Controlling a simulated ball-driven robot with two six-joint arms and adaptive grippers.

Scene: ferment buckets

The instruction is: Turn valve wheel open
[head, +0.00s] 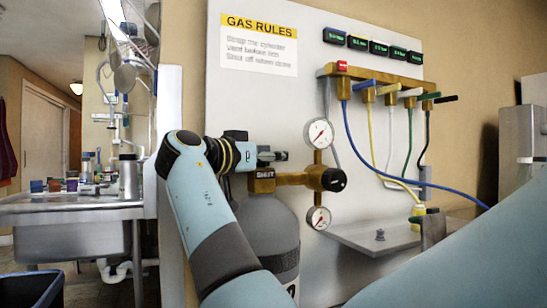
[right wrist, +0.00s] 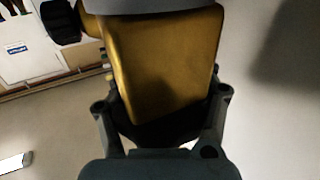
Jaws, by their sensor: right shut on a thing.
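The grey gas cylinder (head: 266,235) stands by the white board. A brass valve block (head: 263,181) marked SHUT is on its top. My right arm bends in from below, and its gripper (head: 272,156) is right at the top of the block. In the right wrist view the brass block (right wrist: 160,60) fills the middle, and the gripper (right wrist: 160,130) is shut at its lower end. A dark shape between the fingers appears to be the valve wheel, mostly hidden by them. I cannot make out its rim. My left gripper is out of view.
A brass regulator with a black knob (head: 334,180) and two gauges (head: 319,133) stands right of the valve. A manifold with coloured handles and hoses (head: 385,88) is above right. A steel shelf (head: 375,236) juts out below. A sink (head: 75,240) is at left.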

